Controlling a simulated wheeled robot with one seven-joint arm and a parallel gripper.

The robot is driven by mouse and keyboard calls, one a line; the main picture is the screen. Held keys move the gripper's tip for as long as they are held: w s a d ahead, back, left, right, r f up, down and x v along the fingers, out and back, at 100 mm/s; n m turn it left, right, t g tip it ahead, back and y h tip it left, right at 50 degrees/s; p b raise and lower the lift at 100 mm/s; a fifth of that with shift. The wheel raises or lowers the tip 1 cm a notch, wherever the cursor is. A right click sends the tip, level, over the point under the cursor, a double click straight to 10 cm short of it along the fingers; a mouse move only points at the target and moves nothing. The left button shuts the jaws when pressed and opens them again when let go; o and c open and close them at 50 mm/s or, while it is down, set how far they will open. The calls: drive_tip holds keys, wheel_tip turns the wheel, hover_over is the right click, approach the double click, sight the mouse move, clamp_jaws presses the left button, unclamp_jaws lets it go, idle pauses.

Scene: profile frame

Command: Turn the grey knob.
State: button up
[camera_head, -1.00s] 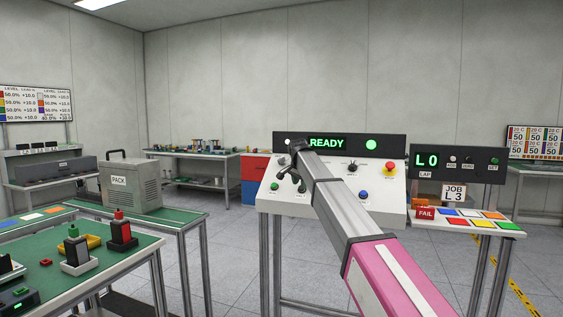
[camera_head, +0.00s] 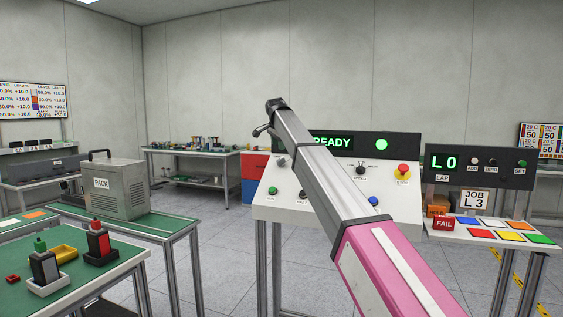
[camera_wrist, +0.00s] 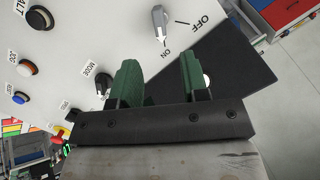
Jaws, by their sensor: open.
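In the head view my gripper (camera_head: 263,130) is raised at the console's back left, by the READY display. A small grey knob (camera_head: 283,161) shows there on the panel's upper left.
The console (camera_head: 270,206) also bears a MODE knob (camera_wrist: 103,83), a blue button (camera_wrist: 20,97), an orange-topped button (camera_wrist: 26,68) and a red stop button (camera_head: 403,170). The dark READY display housing (camera_head: 400,145) stands along its back edge. Benches stand left and right.

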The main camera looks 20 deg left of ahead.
sight(281, 158)
drive_tip(key=x, duration=1)
drive_tip(key=shift+w+f, duration=0.15)
drive_tip(key=shift+f, duration=0.15)
drive_tip(key=c, duration=0.7)
